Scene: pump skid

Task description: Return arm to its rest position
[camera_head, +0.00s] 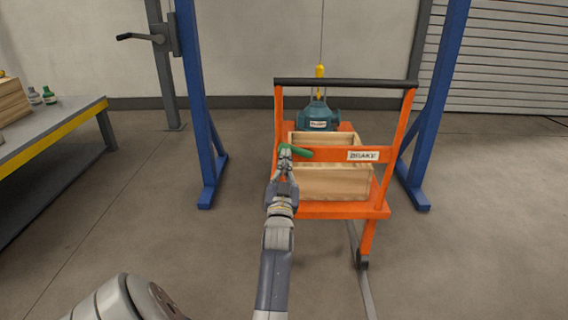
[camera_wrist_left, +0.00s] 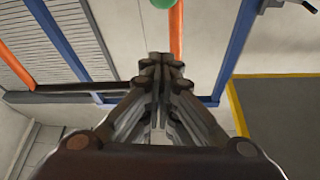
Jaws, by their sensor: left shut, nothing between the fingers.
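My left arm reaches up from the bottom middle of the head view. Its gripper (camera_head: 284,152) is shut and empty, and it overlaps the left part of the orange cart's (camera_head: 325,208) front bar. A green handle (camera_head: 301,152) shows just right of the fingertips in the head view. In the left wrist view the shut fingers (camera_wrist_left: 160,60) point up the picture, and a round green end (camera_wrist_left: 163,3) shows beyond the tips with a gap between. My right gripper is not in view.
The cart has a BRAKE label (camera_head: 363,155), a wooden crate (camera_head: 330,182) and a teal pump (camera_head: 318,117) behind it. Blue posts (camera_head: 202,110) stand on both sides. A workbench (camera_head: 50,125) stands at the left.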

